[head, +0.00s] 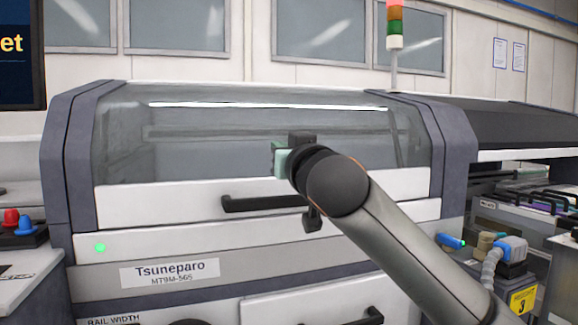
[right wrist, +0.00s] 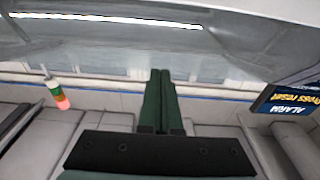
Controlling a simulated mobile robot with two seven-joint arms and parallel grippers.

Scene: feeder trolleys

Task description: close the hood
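The hood (head: 160,197) is the clear window with a white lower band on the front of the Tsuneparo machine. It appears down, with its lower edge along the white front strip (head: 150,240); I cannot tell whether a small gap is left. Its black handle (head: 262,204) runs across the band, and my right arm hides its right part. My right gripper (head: 279,160) is in front of the window, above the handle. In the right wrist view its dark green fingers (right wrist: 160,100) are together with nothing between them. My left gripper is not in view.
A signal tower (head: 394,28) rises behind the machine. A dark screen (head: 20,55) is at the left edge, above a box with red and blue buttons (head: 18,222). Equipment with a blue connector (head: 512,248) stands at the right. A second black handle (head: 350,319) is below.

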